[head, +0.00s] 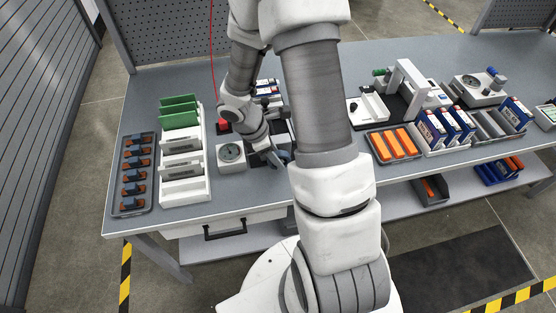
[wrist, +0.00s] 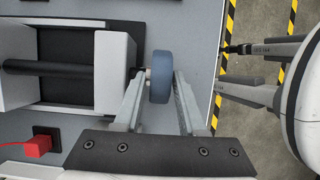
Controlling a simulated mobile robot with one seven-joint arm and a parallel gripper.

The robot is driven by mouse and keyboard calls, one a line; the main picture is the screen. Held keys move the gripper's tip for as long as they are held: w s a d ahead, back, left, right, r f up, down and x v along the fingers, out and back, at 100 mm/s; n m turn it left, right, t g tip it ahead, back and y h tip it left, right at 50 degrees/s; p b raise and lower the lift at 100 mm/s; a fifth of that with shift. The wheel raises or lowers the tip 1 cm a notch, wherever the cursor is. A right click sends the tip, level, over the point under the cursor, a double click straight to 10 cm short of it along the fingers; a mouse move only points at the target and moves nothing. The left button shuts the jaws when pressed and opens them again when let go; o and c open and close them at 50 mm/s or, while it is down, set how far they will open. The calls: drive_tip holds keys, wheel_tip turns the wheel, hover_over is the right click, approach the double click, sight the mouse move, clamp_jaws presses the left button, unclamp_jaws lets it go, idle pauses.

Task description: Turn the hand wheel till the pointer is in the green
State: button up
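The blue hand wheel (wrist: 160,77) is seen edge-on in the wrist view, on a short pale hub at the side of a white housing. In the head view a bit of the wheel (head: 285,156) shows beside my gripper (head: 271,157). In the wrist view my gripper (wrist: 161,76) has one finger on each side of the wheel. A narrow gap shows between the wheel and the left finger, so it looks open around the wheel. A white box with a round dial gauge (head: 231,153) stands left of my gripper; its pointer and green zone are too small to read.
A white rack with green boards (head: 180,122) and a grey tray of orange-brown parts (head: 136,175) stand at the left. A red block (head: 223,127) sits behind the gauge. Orange parts (head: 394,144) and blue-white boxes fill trays at the right. My arm hides the bench's middle.

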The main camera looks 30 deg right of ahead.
drive_tip(key=shift+d+f, duration=0.25)
drive_tip(key=shift+f, duration=0.3)
clamp_jaws()
drive_tip(key=y+p, duration=0.1)
drive_tip(key=p, duration=0.2)
drive_tip(key=shift+s+d+r+y, duration=0.1)
drive_tip(key=shift+s+r+y, duration=0.1)
drive_tip(key=shift+r+y, duration=0.2)
drive_tip(key=y+p, duration=0.1)
drive_tip(key=p, duration=0.2)
drive_tip(key=shift+f+t+y, duration=0.1)
drive_tip(key=shift+t+y, duration=0.2)
drive_tip(key=shift+t, duration=0.1)
drive_tip(key=shift+w+f+y+p, duration=0.1)
drive_tip(key=shift+f+y+p, duration=0.1)
drive_tip(key=shift+y+p, duration=0.2)
